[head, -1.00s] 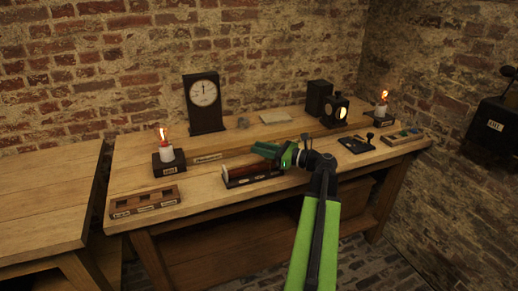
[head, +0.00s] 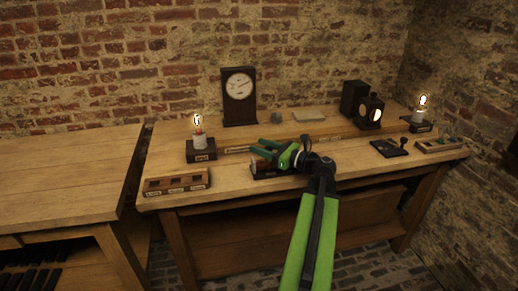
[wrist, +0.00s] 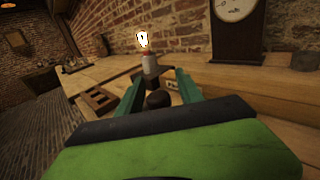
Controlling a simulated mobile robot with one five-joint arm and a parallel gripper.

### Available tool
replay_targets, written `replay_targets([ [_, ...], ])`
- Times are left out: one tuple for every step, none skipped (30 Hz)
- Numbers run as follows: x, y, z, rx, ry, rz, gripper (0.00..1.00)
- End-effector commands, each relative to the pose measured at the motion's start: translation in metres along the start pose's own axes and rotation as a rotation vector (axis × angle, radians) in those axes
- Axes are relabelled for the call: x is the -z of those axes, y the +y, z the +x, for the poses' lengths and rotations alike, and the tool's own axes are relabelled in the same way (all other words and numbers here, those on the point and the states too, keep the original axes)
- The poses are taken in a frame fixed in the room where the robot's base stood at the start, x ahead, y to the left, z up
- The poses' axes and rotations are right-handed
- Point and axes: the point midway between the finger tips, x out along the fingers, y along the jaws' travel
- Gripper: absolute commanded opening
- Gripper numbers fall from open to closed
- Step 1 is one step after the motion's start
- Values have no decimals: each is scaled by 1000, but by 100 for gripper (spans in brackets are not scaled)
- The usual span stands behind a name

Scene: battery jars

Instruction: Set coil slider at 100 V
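The coil (head: 268,172) stands on its dark base near the front edge of the bench, mostly hidden behind my gripper in the head view. My gripper (head: 257,148) is over it, its two green fingers apart and pointing left. In the wrist view the fingers of my gripper (wrist: 160,80) are spread on either side of a dark rounded knob (wrist: 157,99), which looks like the slider's. I cannot tell whether a finger touches it. The slider's scale and its 100 V mark are not readable.
A lit lamp (head: 199,140) stands left on the bench, another (head: 422,113) at the right. A clock (head: 239,95) stands behind. A wooden tray (head: 177,184) lies front left. A dark lantern box (head: 370,112) and a black plate (head: 388,147) are on the right.

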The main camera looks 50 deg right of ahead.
Motion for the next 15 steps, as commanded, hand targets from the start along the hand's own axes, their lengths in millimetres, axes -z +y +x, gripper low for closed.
replay_targets([
  [0,-1,-1,1,0,0,45],
  [0,-1,-1,2,0,0,45],
  [0,-2,-2,2,0,0,45],
  [0,-2,-2,3,0,0,45],
  [0,-2,-2,3,0,0,45],
  [0,-2,-2,4,0,0,45],
  [0,-2,-3,4,0,0,45],
  [0,-2,-3,4,0,0,45],
  [0,-2,-4,4,0,0,45],
  [0,-2,-6,4,0,0,45],
  [0,-2,-9,4,0,0,45],
  [0,-2,-14,6,0,0,45],
  [0,-2,-20,7,0,0,45],
  [0,-2,-26,7,0,0,45],
  [0,-2,-36,9,0,0,45],
])
